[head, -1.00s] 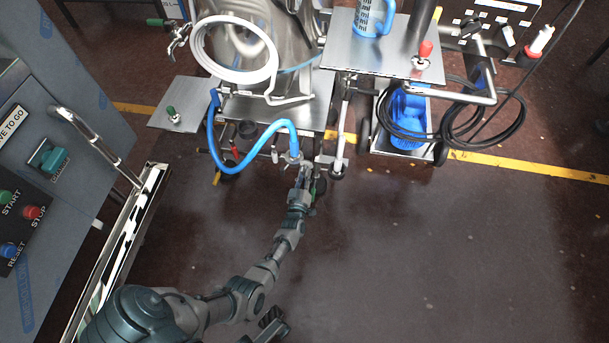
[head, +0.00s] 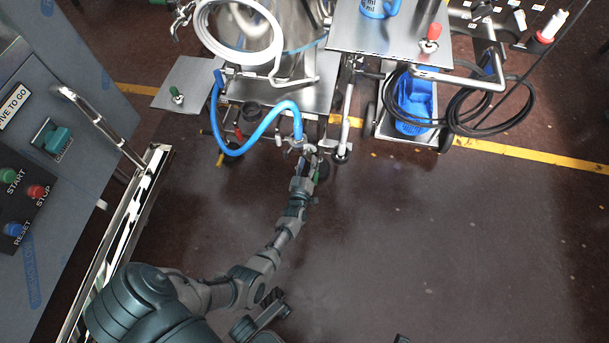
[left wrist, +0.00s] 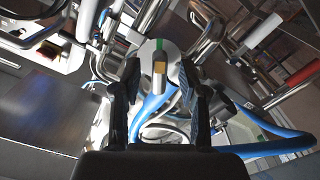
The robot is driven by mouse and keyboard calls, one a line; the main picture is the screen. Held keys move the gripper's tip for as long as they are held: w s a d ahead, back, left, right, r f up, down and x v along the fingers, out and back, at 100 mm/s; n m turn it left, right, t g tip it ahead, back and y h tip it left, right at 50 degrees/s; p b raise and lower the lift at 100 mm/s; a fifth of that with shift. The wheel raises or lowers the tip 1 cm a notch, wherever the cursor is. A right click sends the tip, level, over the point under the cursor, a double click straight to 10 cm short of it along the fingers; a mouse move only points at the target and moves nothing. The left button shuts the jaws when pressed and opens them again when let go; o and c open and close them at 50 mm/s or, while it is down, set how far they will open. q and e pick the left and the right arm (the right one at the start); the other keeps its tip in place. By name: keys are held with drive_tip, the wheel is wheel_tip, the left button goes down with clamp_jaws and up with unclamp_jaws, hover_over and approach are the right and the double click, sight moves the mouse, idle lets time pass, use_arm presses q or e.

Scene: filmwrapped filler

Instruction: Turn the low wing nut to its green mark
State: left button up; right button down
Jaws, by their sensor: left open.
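My left gripper (head: 309,161) is at the low fittings under the steel vessel's cart, by the lower end of the blue hose (head: 262,128). In the left wrist view its two fingers (left wrist: 161,85) are open, on either side of a pale rounded metal fitting (left wrist: 172,52). A green mark (left wrist: 160,44) and a small tan tab (left wrist: 160,67) show on this fitting, with the tab in the gap. The tab may be the low wing nut, but I cannot tell for sure. I cannot tell whether the fingers touch it. The right gripper is not recognisable in view.
The steel cart (head: 278,96) carries a vessel and a coiled white hose (head: 212,42). A side shelf (head: 385,48) holds a blue jug (head: 378,7). A control cabinet (head: 60,130) stands left. The front floor is clear.

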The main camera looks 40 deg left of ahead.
use_arm(q)
drive_tip(key=v, duration=1)
drive_tip(key=shift+s+d, duration=0.15)
drive_tip(key=shift+d, duration=0.1)
drive_tip(key=shift+f, duration=0.15)
